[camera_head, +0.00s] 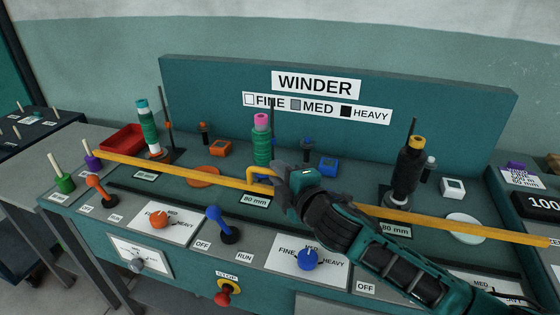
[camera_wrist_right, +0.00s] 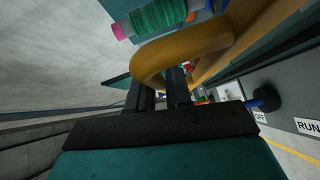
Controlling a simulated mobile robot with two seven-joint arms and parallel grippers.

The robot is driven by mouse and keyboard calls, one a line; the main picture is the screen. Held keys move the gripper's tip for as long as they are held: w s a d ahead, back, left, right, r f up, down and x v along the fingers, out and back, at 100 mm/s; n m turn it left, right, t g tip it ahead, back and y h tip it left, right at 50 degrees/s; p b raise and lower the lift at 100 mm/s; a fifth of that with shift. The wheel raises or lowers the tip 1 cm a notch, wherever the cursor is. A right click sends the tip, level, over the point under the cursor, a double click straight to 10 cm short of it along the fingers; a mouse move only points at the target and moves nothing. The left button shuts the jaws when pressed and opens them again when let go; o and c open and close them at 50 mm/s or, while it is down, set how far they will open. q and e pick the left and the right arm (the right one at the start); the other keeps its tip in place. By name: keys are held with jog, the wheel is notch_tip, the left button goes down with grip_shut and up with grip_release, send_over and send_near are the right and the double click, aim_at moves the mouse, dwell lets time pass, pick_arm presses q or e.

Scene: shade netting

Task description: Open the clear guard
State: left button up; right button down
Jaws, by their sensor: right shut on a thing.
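The clear guard shows as a long yellow bar (camera_head: 200,175) across the front of the winder, with a yellow loop handle (camera_head: 253,172) near its middle. Its clear panel is too transparent to make out. My right gripper (camera_head: 274,177) is shut on the handle. In the right wrist view the handle (camera_wrist_right: 180,52) curves across the tips of my right gripper (camera_wrist_right: 160,82), and the bar runs behind it. My left gripper is not in view.
Behind the bar stand a green spool (camera_head: 262,142), a green-and-white spool (camera_head: 148,130) and a black spool (camera_head: 407,172). In front are an orange lever (camera_head: 98,187), a blue lever (camera_head: 222,225), a blue knob (camera_head: 308,259) and a red stop button (camera_head: 223,297).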

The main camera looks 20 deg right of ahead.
jog(key=b, duration=0.4)
send_over(280, 227)
notch_tip(280, 227, down, 8)
jog(key=shift+r, duration=0.1)
jog(key=shift+f, duration=0.2)
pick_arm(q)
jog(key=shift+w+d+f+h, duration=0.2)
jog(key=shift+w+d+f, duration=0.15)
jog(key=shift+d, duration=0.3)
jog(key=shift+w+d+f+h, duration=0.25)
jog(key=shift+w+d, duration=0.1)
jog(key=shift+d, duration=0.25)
pick_arm(e)
jog(key=c, duration=1.2)
grip_release()
jog(key=shift+r, duration=0.1)
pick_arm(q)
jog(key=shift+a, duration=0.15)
pick_arm(e)
jog(key=shift+o, duration=0.2)
jog(key=p+v, duration=0.1)
jog(key=v, duration=0.5)
jog(key=shift+s, duration=0.15)
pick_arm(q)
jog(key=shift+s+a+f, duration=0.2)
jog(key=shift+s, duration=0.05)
pick_arm(e)
jog(key=shift+s+d+r, duration=0.1)
jog(key=shift+s+d, duration=0.05)
jog(key=shift+s, duration=0.4)
